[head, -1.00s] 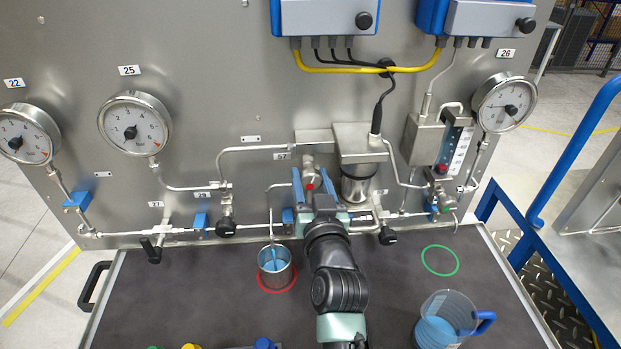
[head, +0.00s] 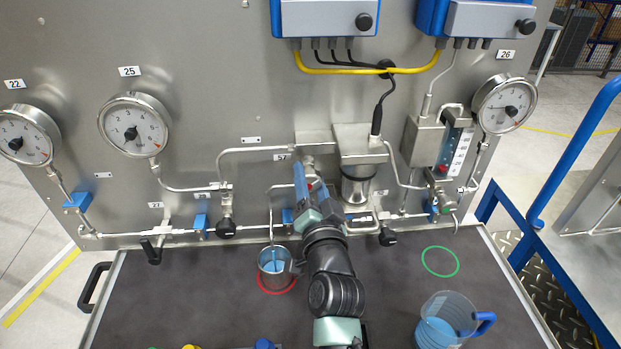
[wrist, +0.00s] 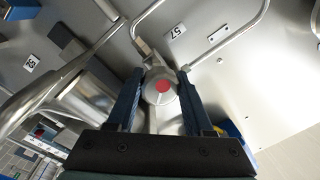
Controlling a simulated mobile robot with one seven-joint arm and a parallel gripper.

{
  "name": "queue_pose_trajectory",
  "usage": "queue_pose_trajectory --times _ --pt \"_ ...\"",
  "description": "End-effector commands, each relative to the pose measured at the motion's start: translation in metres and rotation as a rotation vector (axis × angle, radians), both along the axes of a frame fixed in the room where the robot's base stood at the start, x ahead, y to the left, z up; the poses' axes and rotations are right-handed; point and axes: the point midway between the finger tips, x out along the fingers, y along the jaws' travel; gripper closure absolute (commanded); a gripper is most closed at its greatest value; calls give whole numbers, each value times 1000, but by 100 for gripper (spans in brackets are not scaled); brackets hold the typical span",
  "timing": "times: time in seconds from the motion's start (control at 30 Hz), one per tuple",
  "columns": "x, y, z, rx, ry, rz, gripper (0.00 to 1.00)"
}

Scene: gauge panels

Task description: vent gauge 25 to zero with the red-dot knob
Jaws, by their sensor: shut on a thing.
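Gauge 25 (head: 133,125) is a round dial on the panel at the left of the head view, its label above it. Its black hub shows, but I cannot read the needle's exact value. The grey red-dot knob (wrist: 162,86) sits between the two blue fingers of my gripper (wrist: 161,100) in the wrist view, red dot facing the camera. My gripper (head: 309,184) is shut on the knob, under the 57 label. In the head view the fingers hide most of the knob.
A metal cup (head: 275,270) with blue liquid stands on the red ring below left of my gripper. A clear jug (head: 443,318) with blue liquid stands at the front right. Gauges 22 (head: 25,135) and 26 (head: 505,103) flank the panel. The green ring (head: 440,261) is empty.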

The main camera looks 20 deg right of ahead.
Motion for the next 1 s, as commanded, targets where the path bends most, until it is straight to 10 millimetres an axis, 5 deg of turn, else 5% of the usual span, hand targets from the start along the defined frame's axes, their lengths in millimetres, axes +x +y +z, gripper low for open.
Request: queue_pose_trajectory --times 0.5,1.0 --pt "0 1 1 442 -124 1 100" --pt "0 1 1 646 -184 0 100"
